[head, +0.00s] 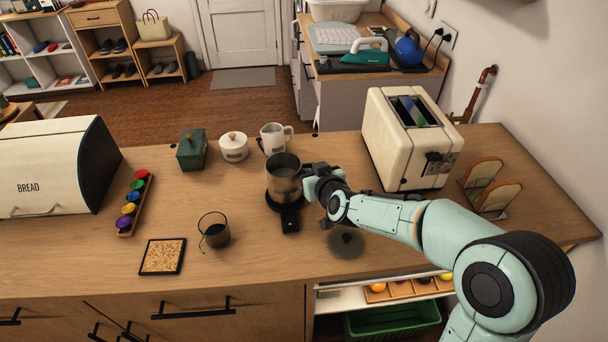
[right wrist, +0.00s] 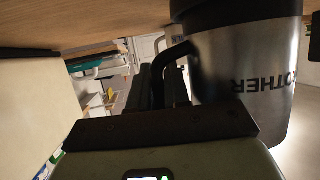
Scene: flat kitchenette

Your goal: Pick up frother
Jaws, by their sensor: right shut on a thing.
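The frother (head: 284,184) is a steel jug, upright on or just above its round black base (head: 290,222) in the middle of the counter. I cannot tell whether the two touch. My right gripper (head: 312,184) comes in from the right and is shut on the frother's handle. In the right wrist view the frother (right wrist: 245,75) fills the right side, with part of its name printed dark on the steel. The dark handle (right wrist: 172,58) runs to the gripper fingers (right wrist: 170,88). My left gripper is not in view.
A creamer jug (head: 274,139), white pot (head: 233,147) and green canister (head: 191,150) stand behind. A toaster (head: 405,140) is at right. A glass of dark drink (head: 214,232), cork coaster (head: 163,256) and round grey lid (head: 347,243) are in front.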

